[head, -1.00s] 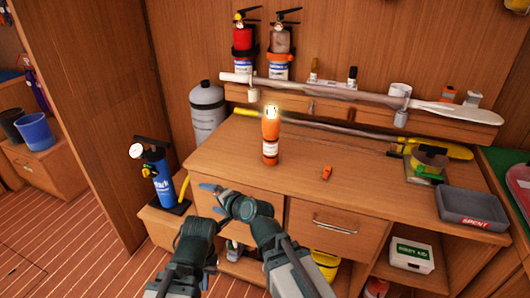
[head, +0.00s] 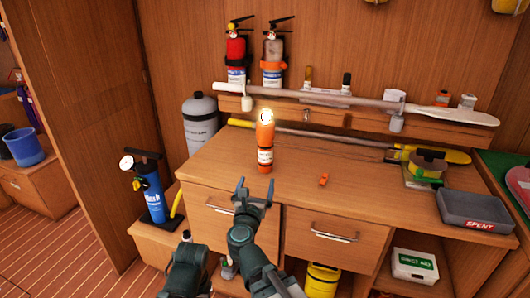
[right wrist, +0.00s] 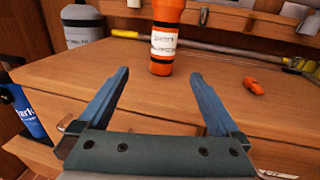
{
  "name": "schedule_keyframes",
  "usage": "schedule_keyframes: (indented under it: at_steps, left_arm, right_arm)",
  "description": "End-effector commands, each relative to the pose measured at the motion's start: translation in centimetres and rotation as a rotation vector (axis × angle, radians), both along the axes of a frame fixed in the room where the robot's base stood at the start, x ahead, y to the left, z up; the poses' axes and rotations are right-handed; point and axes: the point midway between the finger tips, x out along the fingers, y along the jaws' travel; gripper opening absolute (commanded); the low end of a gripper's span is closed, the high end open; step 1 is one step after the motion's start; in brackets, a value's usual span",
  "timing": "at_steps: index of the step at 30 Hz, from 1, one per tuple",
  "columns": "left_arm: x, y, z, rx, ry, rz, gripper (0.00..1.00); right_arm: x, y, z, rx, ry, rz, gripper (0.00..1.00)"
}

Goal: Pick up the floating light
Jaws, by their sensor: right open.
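The floating light (head: 265,140) is an orange cylinder with a lit, glowing top and a white label band. It stands upright on the wooden bench top (head: 215,160). In the right wrist view its lower part (right wrist: 163,45) shows ahead of and between my right fingers, and its top is cut off. My right gripper (head: 254,190) is open and empty at the bench's front edge, apart from the light; its two blue fingers also show in the right wrist view (right wrist: 158,85). My left arm shows at the bottom of the head view, but its gripper cannot be made out.
A small orange item (head: 323,180) lies right of the light. A grey tray marked SPENT (head: 478,210) sits at the bench's right. A long pole and paddle-like item (head: 320,95) lies along the back shelf. A grey cylinder (head: 200,125) stands left of the bench.

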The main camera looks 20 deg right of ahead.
Motion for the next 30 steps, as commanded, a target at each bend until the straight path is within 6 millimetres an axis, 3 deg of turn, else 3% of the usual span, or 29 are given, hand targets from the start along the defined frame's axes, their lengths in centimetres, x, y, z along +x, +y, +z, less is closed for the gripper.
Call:
schedule_keyframes:
  at_steps: [5,18,30]
  left_arm:
    - [0.0,0.0,0.0,0.000,0.000,0.000,0.00]
    - [0.0,0.0,0.0,0.000,0.000,0.000,0.00]
    - [0.0,0.0,0.1,0.000,0.000,0.000,0.00]
  right_arm:
    - [0.2,-0.3,-0.1,0.017,-0.002,-0.013,0.99]
    - [7.0,-3.2,0.0,0.013,-0.001,-0.012,0.99]
    - [8.1,-3.8,0.1,0.012,-0.001,-0.010,0.99]
